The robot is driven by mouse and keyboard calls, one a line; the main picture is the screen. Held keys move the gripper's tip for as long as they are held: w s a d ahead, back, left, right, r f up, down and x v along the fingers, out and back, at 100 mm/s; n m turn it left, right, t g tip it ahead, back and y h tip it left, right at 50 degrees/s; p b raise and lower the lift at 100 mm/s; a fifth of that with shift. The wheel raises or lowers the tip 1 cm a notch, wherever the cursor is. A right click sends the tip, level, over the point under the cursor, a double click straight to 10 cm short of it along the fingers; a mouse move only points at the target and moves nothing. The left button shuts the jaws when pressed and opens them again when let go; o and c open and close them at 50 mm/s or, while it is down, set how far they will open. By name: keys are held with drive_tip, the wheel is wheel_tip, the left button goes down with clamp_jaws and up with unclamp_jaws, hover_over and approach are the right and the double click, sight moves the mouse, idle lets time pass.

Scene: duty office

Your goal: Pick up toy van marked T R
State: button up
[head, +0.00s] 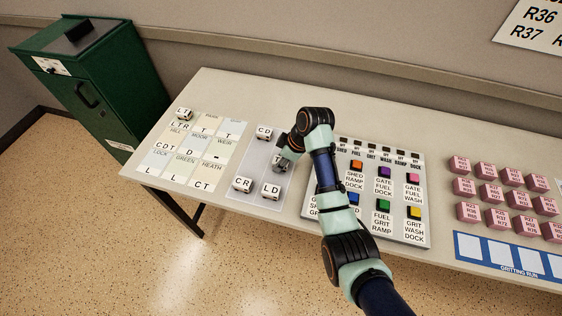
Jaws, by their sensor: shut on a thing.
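My gripper (285,162) is over the grey mat in the middle of the table. It is shut on a small pale toy van (277,160), mostly hidden by the gripper. Only part of its marking shows, seemingly a T, so I cannot read it whole. I cannot tell whether the van touches the mat. Other white toy vans stand on the grey mat (257,178): one marked CD (264,133) behind, one marked CR (242,185) in front, and one marked LD (271,190) in front. Another van (184,114) stands on the lettered grid at the left.
The lettered grid board (207,152) lies left of the mat. A panel with coloured blocks (408,232) lies right, partly behind my arm. Pink marked blocks (490,194) and a blue-edged strip (505,258) are farther right. A green cabinet (92,95) stands left of the table.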

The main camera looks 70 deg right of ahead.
wheel_tip(320, 180, up, 20)
drive_tip(key=p, duration=0.8)
drive_tip(key=shift+p, duration=0.4)
drive_tip(key=shift+w, duration=0.1)
